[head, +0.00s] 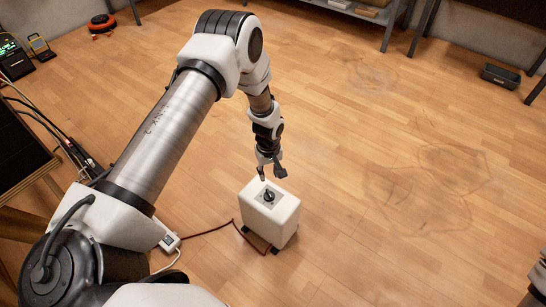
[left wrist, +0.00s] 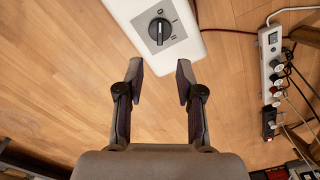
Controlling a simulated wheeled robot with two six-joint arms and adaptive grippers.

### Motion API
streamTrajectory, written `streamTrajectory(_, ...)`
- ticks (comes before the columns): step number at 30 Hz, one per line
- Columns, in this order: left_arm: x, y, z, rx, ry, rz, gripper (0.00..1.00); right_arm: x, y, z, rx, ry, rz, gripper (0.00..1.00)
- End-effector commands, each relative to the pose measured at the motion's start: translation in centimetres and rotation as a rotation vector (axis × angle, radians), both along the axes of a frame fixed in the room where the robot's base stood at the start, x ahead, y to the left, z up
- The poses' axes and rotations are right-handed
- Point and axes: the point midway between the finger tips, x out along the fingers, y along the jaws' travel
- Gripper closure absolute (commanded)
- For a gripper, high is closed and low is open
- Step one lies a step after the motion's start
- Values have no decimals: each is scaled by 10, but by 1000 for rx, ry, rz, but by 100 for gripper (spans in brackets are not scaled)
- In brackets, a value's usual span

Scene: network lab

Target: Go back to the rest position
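The heater (head: 270,216) is a small white box standing on the wooden floor, with a dark rotary knob (head: 269,195) on a grey plate on its top. In the left wrist view the heater (left wrist: 192,47) is at the top, and its black knob (left wrist: 159,31) has marks around it. A pale line on the knob runs roughly up and down in that view; which mark it points to is hard to tell. My left gripper (head: 271,172) is open and empty just above the heater's far edge. Its fingertips (left wrist: 160,70) are spread and apart from the knob.
A white power strip (left wrist: 271,65) with several plugs lies beside the heater, with a dark red cord (head: 207,230) running between them. A metal shelf (head: 345,10) stands at the back. A dark box (head: 501,76) sits far right. The floor right of the heater is clear.

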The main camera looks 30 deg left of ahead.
Motion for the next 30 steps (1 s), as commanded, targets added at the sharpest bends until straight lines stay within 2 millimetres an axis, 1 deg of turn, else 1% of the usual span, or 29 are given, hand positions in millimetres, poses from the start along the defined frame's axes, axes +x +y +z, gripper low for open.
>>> streamTrajectory(7, -1, 0, -2, 0, 3, 0, 64, 0, 0, 0, 0, 0, 0, 60)
streamTrajectory(8, -3, -1, -4, 1, 8, -4, 64, 0, 0, 0, 0, 0, 0, 60)
streamTrajectory(10, -17, -10, -13, 3, 41, -22, 64, 0, 0, 0, 0, 0, 0, 60)
streamTrajectory(11, -29, -14, -17, 1, 67, -29, 64, 0, 0, 0, 0, 0, 0, 60)
streamTrajectory(13, -69, -28, -29, -10, 140, -44, 64, 0, 0, 0, 0, 0, 0, 60)
streamTrajectory(14, -91, -36, -34, -17, 168, -56, 64, 0, 0, 0, 0, 0, 0, 60)
streamTrajectory(15, -120, -46, -39, -30, 196, -90, 64, 0, 0, 0, 0, 0, 0, 60)
streamTrajectory(17, -162, -60, -44, -49, 222, -158, 64, 0, 0, 0, 0, 0, 0, 60)
streamTrajectory(18, -188, -67, -44, -62, 230, -208, 64, 0, 0, 0, 0, 0, 0, 60)
streamTrajectory(20, -223, -75, -42, -76, 229, -295, 64, 0, 0, 0, 0, 0, 0, 60)
streamTrajectory(21, -245, -79, -38, -85, 225, -358, 64, 0, 0, 0, 0, 0, 0, 60)
streamTrajectory(24, -286, -85, -23, -87, 188, -524, 64, 0, 0, 0, 0, 0, 0, 60)
streamTrajectory(27, -303, -84, -8, -64, 116, -693, 64, 0, 0, 0, 0, 0, 0, 60)
streamTrajectory(28, -301, -83, -5, -49, 84, -747, 64, 0, 0, 0, 0, 0, 0, 60)
streamTrajectory(29, -294, -82, -4, -29, 43, -806, 64, 0, 0, 0, 0, 0, 0, 60)
streamTrajectory(30, -280, -81, -5, -1, -11, -890, 64, 0, 0, 0, 0, 0, 0, 60)
